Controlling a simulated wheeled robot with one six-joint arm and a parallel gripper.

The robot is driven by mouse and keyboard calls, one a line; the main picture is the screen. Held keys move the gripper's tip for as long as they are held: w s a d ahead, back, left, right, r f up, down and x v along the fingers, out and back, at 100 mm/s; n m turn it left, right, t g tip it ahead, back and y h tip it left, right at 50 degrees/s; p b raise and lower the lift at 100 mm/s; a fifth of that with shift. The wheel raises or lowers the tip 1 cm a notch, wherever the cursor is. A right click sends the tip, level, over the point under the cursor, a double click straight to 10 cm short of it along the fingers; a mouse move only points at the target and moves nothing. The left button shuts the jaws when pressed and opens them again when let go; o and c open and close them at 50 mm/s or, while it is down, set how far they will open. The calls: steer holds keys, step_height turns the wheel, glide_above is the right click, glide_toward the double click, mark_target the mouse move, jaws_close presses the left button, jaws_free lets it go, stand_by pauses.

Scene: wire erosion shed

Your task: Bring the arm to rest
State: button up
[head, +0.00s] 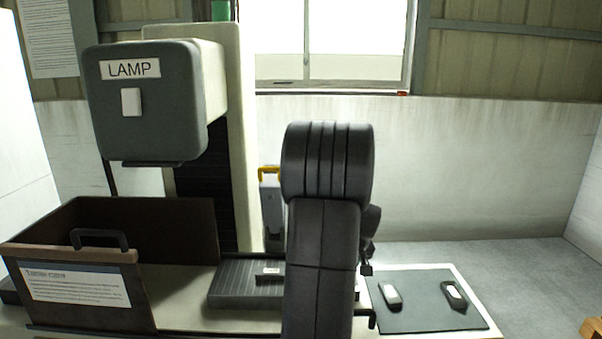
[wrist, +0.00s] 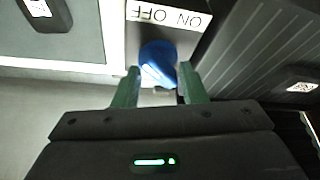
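My gripper (wrist: 159,80) has two green fingers standing apart in the wrist view. A blue rotary knob (wrist: 157,62) with a pale mark shows just past and between the fingertips, with small gaps visible at its sides. An ON/OFF label (wrist: 168,14) lies beyond the knob, upside down in this view. In the head view my dark arm stands upright in the middle and hides the knob and most of my gripper.
A LAMP housing (head: 145,110) overhangs a brown bin (head: 75,255) at left. A ribbed dark block (head: 232,282) lies beside my arm.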

steer(key=shift+m+h+p, duration=0.4)
steer(key=shift+m, duration=0.6)
